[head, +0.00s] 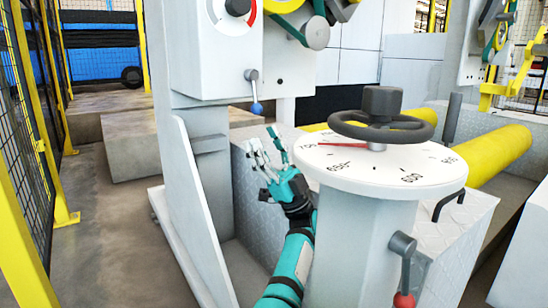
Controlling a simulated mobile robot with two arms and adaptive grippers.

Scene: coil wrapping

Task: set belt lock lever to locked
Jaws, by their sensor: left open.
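A short lever with a blue knob (256,108) hangs from a grey pivot on the underside front of the white machine head. A second lever with a red knob (404,299) hangs from a dark grey pivot on the side of the white dial pedestal. No label shows which one is the belt lock lever. My left gripper (262,148) is teal with pale fingers, open and empty. It is below the blue-knobbed lever and apart from it, left of the dial. My right gripper is out of view.
A white dial (330,170) with a black handwheel (384,124) stands close to the right of my left arm. Yellow rollers (497,157) lie behind it. A white machine column (205,145) stands left of the gripper. Yellow-framed fencing (20,130) lines the left.

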